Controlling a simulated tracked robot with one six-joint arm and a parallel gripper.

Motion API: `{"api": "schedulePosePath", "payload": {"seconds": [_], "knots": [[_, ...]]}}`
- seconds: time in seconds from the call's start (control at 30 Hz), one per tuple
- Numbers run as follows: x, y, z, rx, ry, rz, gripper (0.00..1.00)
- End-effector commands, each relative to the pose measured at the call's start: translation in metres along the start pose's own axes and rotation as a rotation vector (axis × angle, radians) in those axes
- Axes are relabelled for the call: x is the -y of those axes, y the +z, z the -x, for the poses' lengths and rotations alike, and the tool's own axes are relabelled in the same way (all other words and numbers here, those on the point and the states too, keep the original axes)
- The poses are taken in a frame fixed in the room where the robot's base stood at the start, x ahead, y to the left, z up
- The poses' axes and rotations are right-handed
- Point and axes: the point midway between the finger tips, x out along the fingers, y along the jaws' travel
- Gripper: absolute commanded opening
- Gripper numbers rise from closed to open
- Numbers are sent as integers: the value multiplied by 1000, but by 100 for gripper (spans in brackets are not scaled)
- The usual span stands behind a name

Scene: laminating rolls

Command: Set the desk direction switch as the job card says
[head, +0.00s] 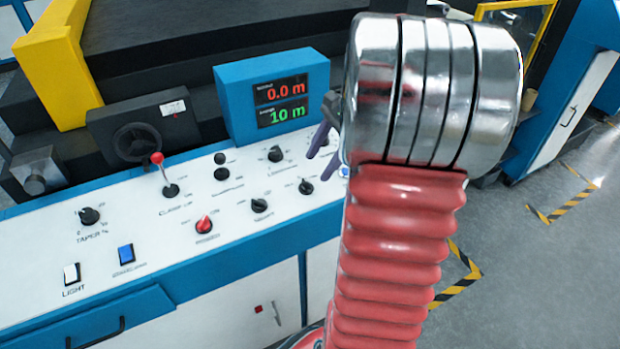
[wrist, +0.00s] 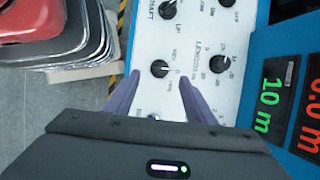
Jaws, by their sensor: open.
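The desk panel (head: 150,235) is white with several black rotary knobs. One black knob (head: 305,187) is in the front row near the right end. In the wrist view a black knob (wrist: 160,69) lies in line with the gap between my fingers; it looks like the same one. Its small label and pointer setting are too fine to read surely. My gripper (head: 318,155) is open, with purple fingers above the right part of the panel. The fingers (wrist: 146,90) show either side of that knob, with nothing between them. No job card can be made out.
A blue display box (head: 272,95) reading 0.0 m and 10 m stands behind the panel. A red-topped lever (head: 157,160), a red knob (head: 204,225) and another black knob (head: 260,205) stand to the left. In the wrist view a numbered knob (wrist: 218,63) is beside my right finger.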

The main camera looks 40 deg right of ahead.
Motion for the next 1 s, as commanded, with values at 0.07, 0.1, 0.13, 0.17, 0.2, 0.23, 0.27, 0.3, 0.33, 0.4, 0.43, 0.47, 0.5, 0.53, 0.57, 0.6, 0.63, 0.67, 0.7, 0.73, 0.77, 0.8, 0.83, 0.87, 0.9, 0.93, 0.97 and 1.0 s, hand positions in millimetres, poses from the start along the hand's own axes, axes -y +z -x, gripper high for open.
{"api": "schedulePosePath", "payload": {"seconds": [0.07,0.1,0.13,0.17,0.2,0.23,0.27,0.3,0.33,0.4,0.43,0.47,0.5,0.53,0.57,0.6,0.63,0.67,0.7,0.73,0.77,0.8,0.83,0.87,0.9,0.93,0.97,1.0], "knots": [[-1,1,-13,2,3,0,50],[0,1,-20,2,3,0,50],[0,1,-24,3,3,0,50],[0,1,-29,3,2,0,50],[0,1,-35,3,3,-1,50],[-1,1,-39,3,3,-1,50],[0,0,-43,2,2,0,50],[0,1,-49,2,2,0,50],[0,1,-52,2,2,1,50],[0,0,-60,2,2,1,50],[0,0,-62,2,2,1,50],[0,0,-64,1,2,1,50],[0,0,-66,1,1,1,50],[0,0,-67,0,0,0,50],[0,0,-67,0,0,0,50],[0,0,-68,0,0,0,50],[0,0,-68,0,-1,0,50],[0,0,-68,0,-1,0,50],[0,0,-68,0,-1,0,50],[0,0,-68,0,-1,0,50],[0,0,-68,0,-1,0,50],[0,0,-68,0,-1,0,50],[0,0,-68,0,-1,0,50],[0,0,-68,0,-1,0,48],[0,0,-68,0,-1,0,45],[0,0,-68,0,-1,0,43],[0,0,-68,0,-1,0,41],[0,0,-68,0,-1,0,38]]}}
